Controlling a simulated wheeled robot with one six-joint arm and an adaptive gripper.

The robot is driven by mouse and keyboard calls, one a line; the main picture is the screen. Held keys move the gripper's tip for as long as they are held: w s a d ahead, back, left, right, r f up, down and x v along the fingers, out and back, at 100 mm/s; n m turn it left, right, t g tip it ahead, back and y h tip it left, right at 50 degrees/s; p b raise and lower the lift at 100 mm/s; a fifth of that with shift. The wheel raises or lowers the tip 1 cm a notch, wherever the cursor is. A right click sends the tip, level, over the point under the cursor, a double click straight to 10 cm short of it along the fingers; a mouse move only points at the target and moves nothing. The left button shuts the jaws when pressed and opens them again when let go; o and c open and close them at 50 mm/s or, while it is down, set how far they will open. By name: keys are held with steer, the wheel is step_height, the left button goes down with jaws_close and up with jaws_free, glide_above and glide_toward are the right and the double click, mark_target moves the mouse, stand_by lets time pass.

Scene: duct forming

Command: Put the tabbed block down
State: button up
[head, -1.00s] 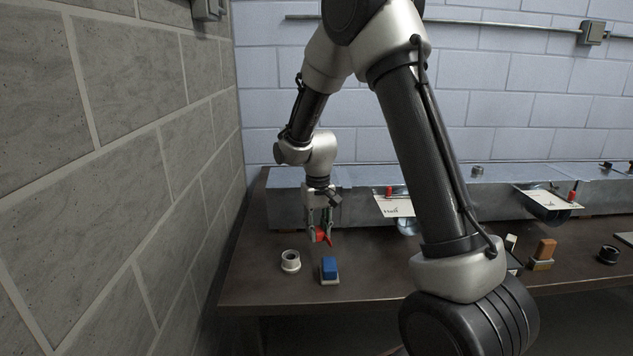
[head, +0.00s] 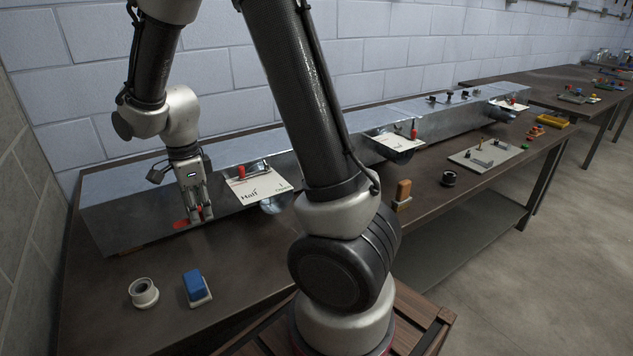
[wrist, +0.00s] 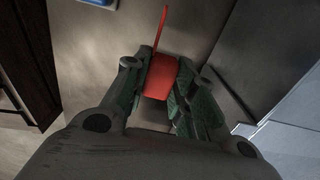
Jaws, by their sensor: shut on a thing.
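The tabbed block is red, with a thin tab sticking out from one end; it shows in the wrist view (wrist: 160,76) and as small red patches in the head view (head: 181,224). My gripper (head: 197,217) is shut on it, with a finger on each side of the block in the wrist view (wrist: 161,88). The gripper points down close in front of the long metal duct (head: 130,208), over the dark bench top (head: 240,255). I cannot tell whether the block touches the bench. The fingers hide part of the block.
A white ring-shaped part (head: 144,293) and a blue block on a pale base (head: 196,287) stand at the front left of the bench. A white "Half" card (head: 257,186) is on the duct. An orange-brown block (head: 403,192) stands further right. Bench is bare between gripper and front parts.

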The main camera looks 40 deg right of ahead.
mark_target(209, 251)
step_height(209, 251, down, 10)
steer(key=shift+f, duration=0.1)
stand_by(0.4)
steer(key=o, duration=1)
steer(key=shift+o, duration=0.2)
step_height(209, 251, up, 12)
steer(key=shift+r, duration=0.2)
steer(key=s+d+r+n+t, duration=0.2)
steer(key=s+d+r+n, duration=0.4)
steer(key=s+r+n, duration=0.2)
steer(key=s+d+r+n+t, duration=0.2)
steer(key=s+d+r+n, duration=0.4)
steer(key=s+n, duration=0.6)
steer(key=shift+r, duration=1.1)
